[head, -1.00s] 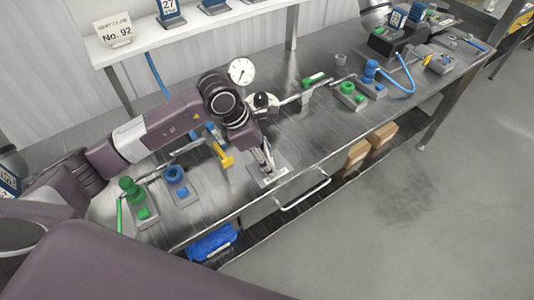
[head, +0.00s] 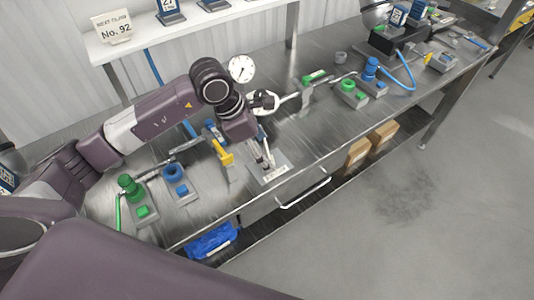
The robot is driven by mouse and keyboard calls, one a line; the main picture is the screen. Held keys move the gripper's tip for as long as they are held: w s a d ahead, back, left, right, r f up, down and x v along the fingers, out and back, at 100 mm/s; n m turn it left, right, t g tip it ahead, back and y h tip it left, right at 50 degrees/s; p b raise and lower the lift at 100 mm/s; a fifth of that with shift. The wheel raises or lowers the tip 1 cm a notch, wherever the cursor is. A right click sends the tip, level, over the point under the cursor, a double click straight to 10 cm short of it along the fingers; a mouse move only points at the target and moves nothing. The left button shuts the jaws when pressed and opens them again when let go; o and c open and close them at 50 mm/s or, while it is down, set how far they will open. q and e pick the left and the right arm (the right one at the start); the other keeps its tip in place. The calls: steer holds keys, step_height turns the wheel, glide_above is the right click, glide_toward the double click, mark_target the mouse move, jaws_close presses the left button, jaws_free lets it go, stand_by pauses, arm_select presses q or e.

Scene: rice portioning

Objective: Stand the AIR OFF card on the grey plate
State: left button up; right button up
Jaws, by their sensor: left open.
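A small pale card (head: 273,175) with dark marks is at the grey plate (head: 283,166) near the front edge of the steel bench. Its lettering is too small to read, and I cannot tell how steeply it stands. My left gripper (head: 264,161) points down just behind the card. Its fingers are open. The fingertips are very close to the card, and I cannot tell whether they touch it. The gripper hides part of the plate. My right gripper is not in view.
A yellow-handled valve (head: 223,155) is left of the plate. Green (head: 132,187) and blue (head: 175,178) fittings stand further left. A gauge (head: 242,69) is behind the gripper. A drawer handle (head: 304,193) juts out below the bench edge. Bare bench lies right of the plate.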

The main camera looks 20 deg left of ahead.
arm_select(q)
steer(key=b+v, duration=0.2)
steer(key=v, duration=0.7)
steer(key=shift+r, duration=0.35)
